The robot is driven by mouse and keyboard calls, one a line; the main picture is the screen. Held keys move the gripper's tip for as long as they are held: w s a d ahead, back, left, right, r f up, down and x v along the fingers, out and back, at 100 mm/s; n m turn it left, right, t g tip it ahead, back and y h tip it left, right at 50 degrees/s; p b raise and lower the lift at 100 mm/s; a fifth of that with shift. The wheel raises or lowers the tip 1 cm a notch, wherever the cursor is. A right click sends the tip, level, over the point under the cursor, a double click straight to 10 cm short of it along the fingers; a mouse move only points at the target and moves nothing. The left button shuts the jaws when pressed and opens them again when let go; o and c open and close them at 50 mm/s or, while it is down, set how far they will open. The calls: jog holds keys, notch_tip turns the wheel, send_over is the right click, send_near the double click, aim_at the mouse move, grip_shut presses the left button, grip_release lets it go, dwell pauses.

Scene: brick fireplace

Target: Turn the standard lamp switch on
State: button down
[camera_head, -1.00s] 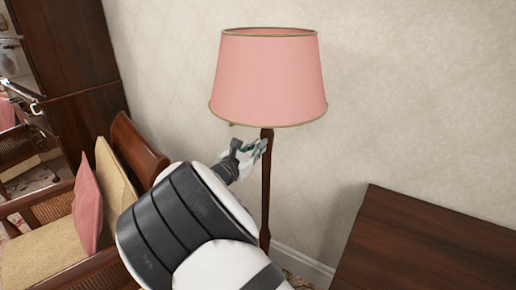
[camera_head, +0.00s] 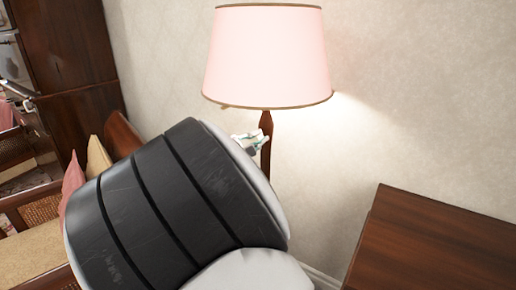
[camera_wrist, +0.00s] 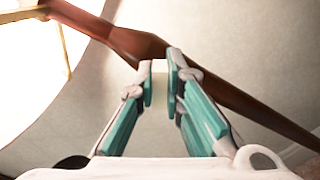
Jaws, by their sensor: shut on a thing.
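The standard lamp has a pale pink shade (camera_head: 266,58) that glows, with light on the wall beside it. Its dark wooden stem (camera_head: 266,140) stands below the shade. My gripper (camera_head: 250,138) is just under the shade, at the left of the stem, mostly hidden behind my arm. In the wrist view, my gripper's teal fingers (camera_wrist: 161,72) are close together, with the stem (camera_wrist: 235,98) running behind their tips. They are shut on a small pale piece (camera_wrist: 160,88), which looks like the lamp switch; its shape is hard to make out. The bright shade (camera_wrist: 35,70) fills the upper left.
A dark wooden table or cabinet top (camera_head: 440,240) is at the lower right. A wooden seat with cushions (camera_head: 72,183) stands at the left, partly behind my arm. A dark wooden cabinet (camera_head: 75,110) is behind it. The plain wall (camera_head: 420,90) is close behind the lamp.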

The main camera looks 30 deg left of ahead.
jog(key=m+b, duration=0.1)
jog(key=b, duration=0.1)
jog(key=m+b, duration=0.2)
jog(key=shift+f+b, duration=0.3)
jog(key=shift+b, duration=0.1)
jog(key=m+b, duration=0.2)
jog(key=b, duration=0.1)
jog(key=shift+m+b, duration=0.3)
jog(key=shift+r, duration=0.15)
jog(key=c, duration=1.7)
grip_release()
jog(key=shift+r, duration=0.15)
